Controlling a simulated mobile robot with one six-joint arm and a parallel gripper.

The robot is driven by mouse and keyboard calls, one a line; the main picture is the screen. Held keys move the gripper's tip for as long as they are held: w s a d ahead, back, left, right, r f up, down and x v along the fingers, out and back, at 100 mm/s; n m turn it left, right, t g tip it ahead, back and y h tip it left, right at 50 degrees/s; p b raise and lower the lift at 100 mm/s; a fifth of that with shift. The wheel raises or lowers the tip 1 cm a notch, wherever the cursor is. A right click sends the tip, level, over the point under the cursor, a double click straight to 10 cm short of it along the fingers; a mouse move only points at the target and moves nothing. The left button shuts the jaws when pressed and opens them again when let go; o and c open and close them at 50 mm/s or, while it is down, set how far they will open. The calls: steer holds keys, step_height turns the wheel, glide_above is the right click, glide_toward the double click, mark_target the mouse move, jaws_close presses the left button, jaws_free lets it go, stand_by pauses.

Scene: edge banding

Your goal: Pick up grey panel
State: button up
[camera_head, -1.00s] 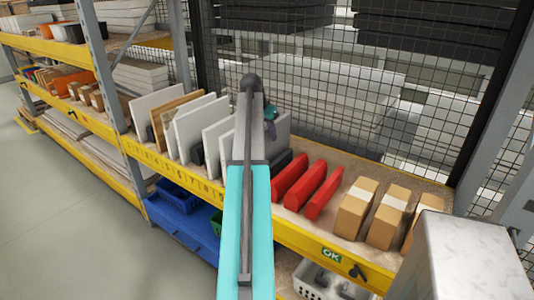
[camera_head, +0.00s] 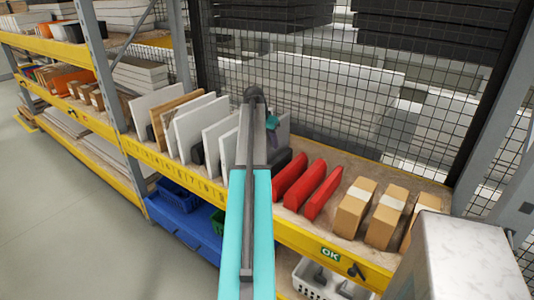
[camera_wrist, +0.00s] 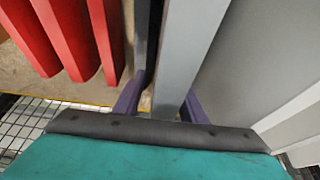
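A grey panel (camera_head: 283,132) stands upright on the middle shelf, mostly hidden behind my arm in the head view. In the wrist view, a grey panel (camera_wrist: 185,50) shows its narrow edge between the two purple fingers of my gripper (camera_wrist: 160,103). A gap shows between the left finger and this panel. The right finger is close along its other side; contact cannot be told. My gripper (camera_head: 271,121) is largely hidden by the arm in the head view. The fingers are apart.
Several white panels (camera_head: 220,143) stand left of my arm. Red blocks (camera_head: 290,180) and cardboard boxes (camera_head: 355,206) stand to the right on the shelf (camera_head: 310,244). A wire mesh (camera_head: 320,110) closes the back. Blue bins (camera_head: 180,195) sit below.

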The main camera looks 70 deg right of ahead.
jaws_close()
steer(key=shift+r, duration=0.1)
stand_by(1.2)
